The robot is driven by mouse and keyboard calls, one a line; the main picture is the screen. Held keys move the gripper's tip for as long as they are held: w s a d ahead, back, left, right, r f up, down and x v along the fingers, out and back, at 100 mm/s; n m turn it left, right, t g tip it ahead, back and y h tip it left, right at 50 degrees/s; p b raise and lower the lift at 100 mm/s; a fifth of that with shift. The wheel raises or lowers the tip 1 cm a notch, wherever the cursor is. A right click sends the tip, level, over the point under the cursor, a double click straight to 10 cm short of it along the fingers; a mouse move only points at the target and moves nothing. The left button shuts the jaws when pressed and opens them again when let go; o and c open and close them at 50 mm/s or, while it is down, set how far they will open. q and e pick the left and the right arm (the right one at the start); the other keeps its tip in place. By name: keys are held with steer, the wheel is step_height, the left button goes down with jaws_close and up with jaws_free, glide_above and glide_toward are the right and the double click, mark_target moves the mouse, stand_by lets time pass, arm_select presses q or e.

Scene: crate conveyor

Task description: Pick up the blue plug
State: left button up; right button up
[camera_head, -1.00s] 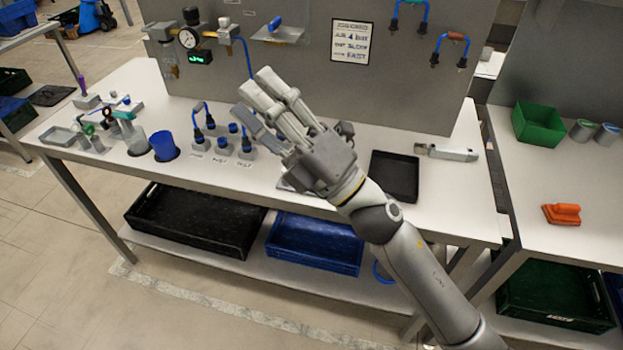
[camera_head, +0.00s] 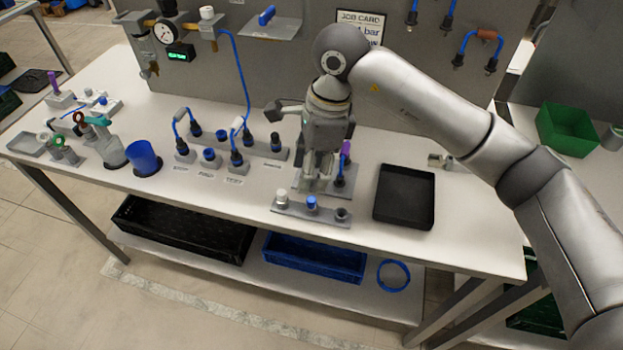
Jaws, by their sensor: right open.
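A small grey rack (camera_head: 328,215) near the front edge of the bench carries a blue plug (camera_head: 311,204) in its middle. A white plug (camera_head: 281,198) stands to its left and a dark one (camera_head: 341,214) to its right. My right gripper (camera_head: 318,183) points down just behind the rack, with its fingers open above a grey plate. It is apart from the blue plug as far as I can see. The plate and a purple-topped connector (camera_head: 345,150) behind it are partly hidden by the gripper. My left gripper is not in view.
A black tray (camera_head: 404,222) lies to the right of the rack. The upright panel (camera_head: 290,70) closes off the back. The front left of the bench is mostly bare.

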steer(key=w+d, duration=0.1)
steer(key=p, duration=0.1)
glide_above(312, 199)
steer(key=shift+h, duration=0.3)
steer(key=f, duration=0.4)
steer(key=shift+s+d+f, duration=0.2)
steer(key=shift+s+f, duration=0.05)
steer(key=shift+f, duration=0.05)
steer(key=shift+w+f, duration=0.1)
steer(key=shift+f, duration=0.2)
steer(key=shift+f+p, duration=0.4)
steer(key=shift+p, duration=0.15)
step_height(312, 199, down, 3)
steer(key=shift+w+a+f+p, duration=0.1)
steer(key=shift+a+f+p, duration=0.05)
steer(key=shift+p, duration=0.5)
steer(key=shift+w+f, duration=0.1)
steer(key=shift+f, duration=0.25)
steer(key=shift+c, duration=0.3)
steer(key=c, duration=0.5)
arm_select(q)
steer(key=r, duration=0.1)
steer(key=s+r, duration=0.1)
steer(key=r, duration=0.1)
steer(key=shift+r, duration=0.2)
arm_select(e)
steer(key=c, duration=0.3)
steer(key=shift+c, duration=0.4)
